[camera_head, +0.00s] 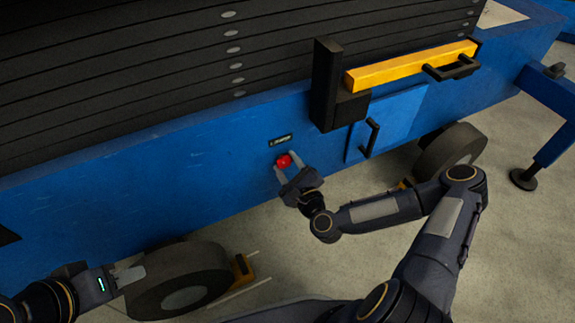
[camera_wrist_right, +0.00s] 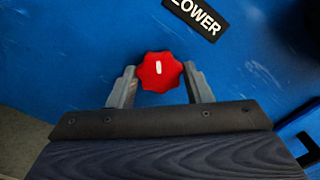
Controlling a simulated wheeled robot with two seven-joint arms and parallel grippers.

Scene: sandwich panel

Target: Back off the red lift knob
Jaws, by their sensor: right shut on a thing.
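The red lift knob (camera_head: 284,161) is on the blue side panel of the machine. In the right wrist view the knob (camera_wrist_right: 160,71) is lobed, with a white mark on its face that stands nearly upright. My right gripper (camera_head: 284,169) is at the knob, one finger on each side. In the wrist view its fingers (camera_wrist_right: 160,84) are shut on the knob. A black label (camera_wrist_right: 197,14) reading "LOWER", partly cut off, is just above and right of the knob. My left gripper (camera_head: 130,274) is low at the left, far from the knob, its opening unclear.
A wheel (camera_head: 180,280) stands near my left gripper, and another wheel (camera_head: 450,150) is to the right. Right of the knob are a panel door with a black handle (camera_head: 370,138) and a yellow bar (camera_head: 410,66). The concrete floor (camera_head: 500,250) at the right is open.

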